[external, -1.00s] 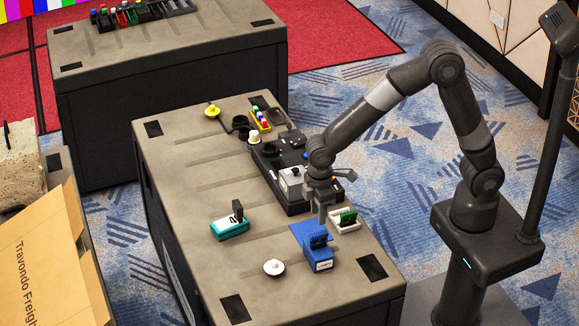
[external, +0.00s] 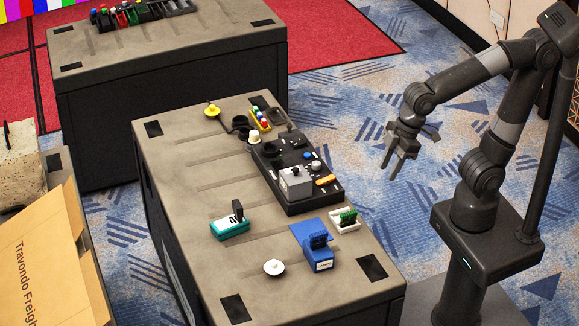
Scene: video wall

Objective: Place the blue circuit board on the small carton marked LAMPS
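The blue circuit board (external: 305,232) is a flat blue plate with a dark connector block near one edge. It is at the top of the small blue carton (external: 318,266), whose white front label is too small to read surely. The board reaches past the carton's back left, and the exact contact between them is hard to tell. My gripper (external: 391,164) is in the air beyond the table's right edge, apart from both. Its fingers are spread, with nothing between them.
A white tray with a green board (external: 346,219) sits right beside the blue board. A black control panel (external: 300,192) lies behind it. A teal box (external: 230,230) and a white knob-like piece (external: 274,267) are to the left. The table front is mostly clear.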

